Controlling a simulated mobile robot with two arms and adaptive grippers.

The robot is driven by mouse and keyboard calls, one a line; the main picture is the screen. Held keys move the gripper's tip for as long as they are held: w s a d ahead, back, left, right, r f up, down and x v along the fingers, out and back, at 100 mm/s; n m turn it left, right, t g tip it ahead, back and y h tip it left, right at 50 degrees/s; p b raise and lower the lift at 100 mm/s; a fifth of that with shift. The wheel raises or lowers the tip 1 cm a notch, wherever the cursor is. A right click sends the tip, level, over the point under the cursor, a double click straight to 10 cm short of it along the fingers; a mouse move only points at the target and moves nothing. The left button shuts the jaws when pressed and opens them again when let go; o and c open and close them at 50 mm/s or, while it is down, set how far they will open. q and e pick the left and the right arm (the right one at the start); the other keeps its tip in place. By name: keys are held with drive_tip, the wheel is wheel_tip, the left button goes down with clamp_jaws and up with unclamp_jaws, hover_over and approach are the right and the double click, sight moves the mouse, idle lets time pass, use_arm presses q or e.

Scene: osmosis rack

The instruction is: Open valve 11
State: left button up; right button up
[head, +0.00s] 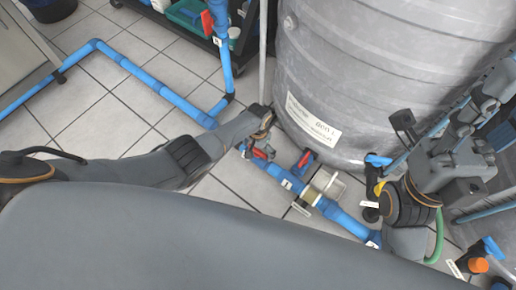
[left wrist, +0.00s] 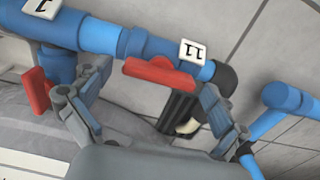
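Valve 11's red handle (left wrist: 160,73) lies along a blue pipe in the left wrist view, beside a white tag reading 11 (left wrist: 192,52), upside down. In the head view the red handle (head: 258,153) is partly hidden under my left gripper (head: 263,138). In the left wrist view my left gripper (left wrist: 155,84) is open, with one finger near each end of the handle. I cannot tell whether the fingers touch it. My right gripper (head: 485,103) is at the right of the head view, in front of the tank, and its finger state is unclear.
A second red valve handle (head: 304,158) is close by on the same blue pipe (head: 335,213); it also shows in the left wrist view (left wrist: 37,90). A large grey tank (head: 370,60) stands right behind. Another blue pipe (head: 150,88) crosses the tiled floor at left.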

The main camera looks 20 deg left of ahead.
sight(258, 150)
use_arm(q)
drive_tip(key=shift+r, duration=0.1)
wheel_tip(258, 150, up, 12)
idle(0.9)
drive_tip(key=shift+w, duration=0.1)
